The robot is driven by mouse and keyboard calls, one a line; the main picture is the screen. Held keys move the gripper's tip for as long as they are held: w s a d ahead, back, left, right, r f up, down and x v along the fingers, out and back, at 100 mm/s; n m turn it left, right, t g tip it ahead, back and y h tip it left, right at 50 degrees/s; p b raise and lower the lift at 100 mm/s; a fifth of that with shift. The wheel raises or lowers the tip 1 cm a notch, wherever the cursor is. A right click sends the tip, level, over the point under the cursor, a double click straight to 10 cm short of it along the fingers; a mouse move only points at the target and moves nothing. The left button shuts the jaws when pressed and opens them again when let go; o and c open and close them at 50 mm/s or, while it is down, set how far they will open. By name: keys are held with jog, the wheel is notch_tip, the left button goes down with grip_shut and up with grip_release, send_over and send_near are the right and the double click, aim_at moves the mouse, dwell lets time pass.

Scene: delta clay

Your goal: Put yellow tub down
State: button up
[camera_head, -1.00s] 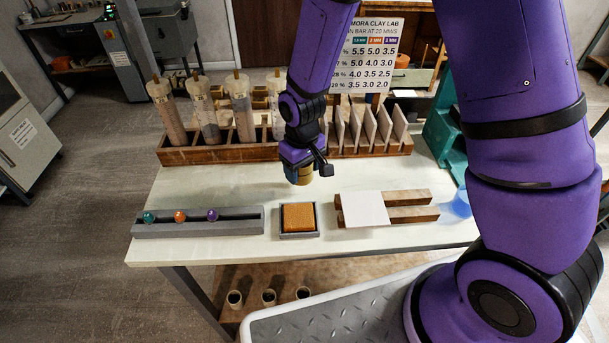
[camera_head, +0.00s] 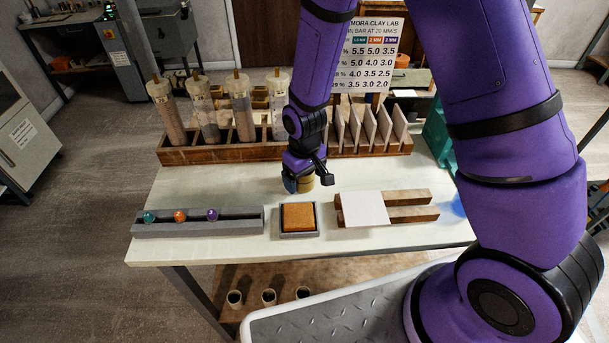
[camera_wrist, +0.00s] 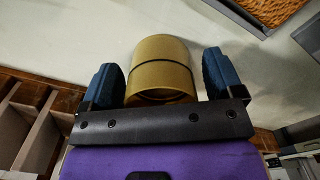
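The yellow tub (camera_head: 307,184) is a short, round, mustard-yellow container. In the head view it appears to stand upright on the pale worktop (camera_head: 240,184), behind the sponge tray. In the wrist view the tub (camera_wrist: 162,72), with a dark line around it, sits between the two blue fingers of my gripper (camera_wrist: 164,76). A narrow gap seems to show on each side of it, so the fingers look slightly open around it. My gripper (camera_head: 300,184) is low over the worktop in the head view. The tub's underside is hidden.
An orange sponge in a grey tray (camera_head: 298,235) is in front. A white tile (camera_head: 364,209) on wooden bars is to the right. A grey rail (camera_head: 235,225) with coloured balls is front left. A wooden rack (camera_head: 215,152) with tubes stands behind. Worktop to the left is clear.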

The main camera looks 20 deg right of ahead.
jog(key=shift+r, duration=0.1)
notch_tip(320, 180, up, 12)
jog(key=shift+r, duration=0.15)
dwell(0.6)
